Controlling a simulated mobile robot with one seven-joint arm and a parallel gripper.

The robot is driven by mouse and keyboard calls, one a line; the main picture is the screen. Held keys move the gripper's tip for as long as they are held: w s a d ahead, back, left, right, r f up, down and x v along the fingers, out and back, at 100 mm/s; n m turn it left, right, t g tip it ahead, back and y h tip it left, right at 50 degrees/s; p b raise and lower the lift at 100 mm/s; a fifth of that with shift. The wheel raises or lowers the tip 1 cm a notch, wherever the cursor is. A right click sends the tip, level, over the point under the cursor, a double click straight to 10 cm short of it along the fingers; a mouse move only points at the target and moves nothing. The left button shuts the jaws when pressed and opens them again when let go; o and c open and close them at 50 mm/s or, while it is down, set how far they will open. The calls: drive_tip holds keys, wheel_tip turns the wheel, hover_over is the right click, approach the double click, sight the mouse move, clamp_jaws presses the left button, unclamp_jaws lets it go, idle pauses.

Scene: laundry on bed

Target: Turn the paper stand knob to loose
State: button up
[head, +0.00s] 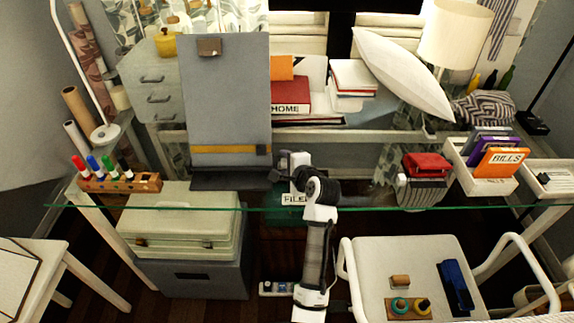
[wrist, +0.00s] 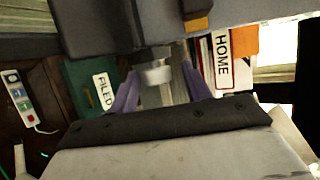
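The grey paper stand (head: 228,105) is upright on the glass desk, with a clip at its top, a yellow band across its lower part and a dark base. Its dark grey edge and the yellow band's end (wrist: 197,24) show at the top of the wrist view. My gripper (head: 288,162) is beside the stand's lower right side. In the wrist view its two purple fingers (wrist: 160,84) are apart. A pale, short, round piece (wrist: 156,74) shows between them, with gaps at its sides; I cannot tell whether it is the knob. In the head view the knob is not distinct.
A red HOME book (head: 290,94) and other books are behind my gripper to the right. A marker holder (head: 120,182) stands left of the stand. A green FILED box (wrist: 85,88) is below the glass. A white cart (head: 420,262) stands at the front right.

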drive_tip(key=shift+f, duration=0.25)
